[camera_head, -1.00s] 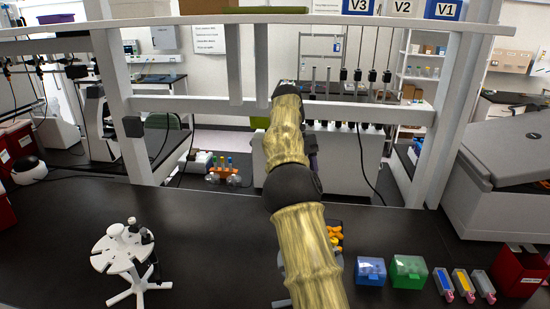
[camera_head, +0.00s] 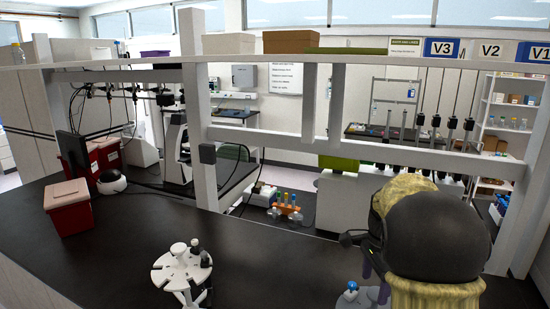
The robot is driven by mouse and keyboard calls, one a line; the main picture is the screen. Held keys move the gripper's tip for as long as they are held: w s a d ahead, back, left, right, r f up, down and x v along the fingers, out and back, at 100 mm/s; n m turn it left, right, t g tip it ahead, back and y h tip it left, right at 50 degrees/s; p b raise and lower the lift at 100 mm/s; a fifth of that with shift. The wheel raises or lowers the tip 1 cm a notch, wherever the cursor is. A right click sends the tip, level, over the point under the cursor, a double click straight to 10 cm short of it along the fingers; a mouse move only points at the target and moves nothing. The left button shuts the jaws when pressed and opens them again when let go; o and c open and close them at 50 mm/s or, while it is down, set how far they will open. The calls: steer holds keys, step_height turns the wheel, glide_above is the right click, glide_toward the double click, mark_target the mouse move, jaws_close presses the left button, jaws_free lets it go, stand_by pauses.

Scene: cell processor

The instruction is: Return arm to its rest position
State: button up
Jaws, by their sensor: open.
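My arm is folded up close to the camera at the right of the head view. A large black joint and yellow-wrapped links fill that area. My gripper (camera_head: 375,281) shows only in part at the left side of the arm, with its dark purplish fingers pointing down over the black bench (camera_head: 110,250). It is open, and I see nothing held in it. The rest of the gripper is hidden behind the arm's joint. A small item with a blue top (camera_head: 350,291) stands on the bench just below and left of the fingers.
A white pipette stand (camera_head: 181,270) with a pipette stands on the bench left of the arm. A red box (camera_head: 69,207) sits at the far left. A white frame with a shelf (camera_head: 300,138) rises behind the bench. The bench between box and stand is clear.

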steer(key=s+a+f+n+t+b, duration=0.1)
steer(key=s+a+f+n, duration=0.3)
steer(key=s+n, duration=0.4)
steer(key=s+a+f+n+t+b, duration=0.1)
steer(key=s+a+f+n, duration=0.3)
steer(key=s+n, duration=0.4)
steer(key=shift+s+a+f+n+t, duration=0.15)
steer(key=shift+a+f+n+t, duration=0.15)
steer(key=shift+f+t, duration=0.3)
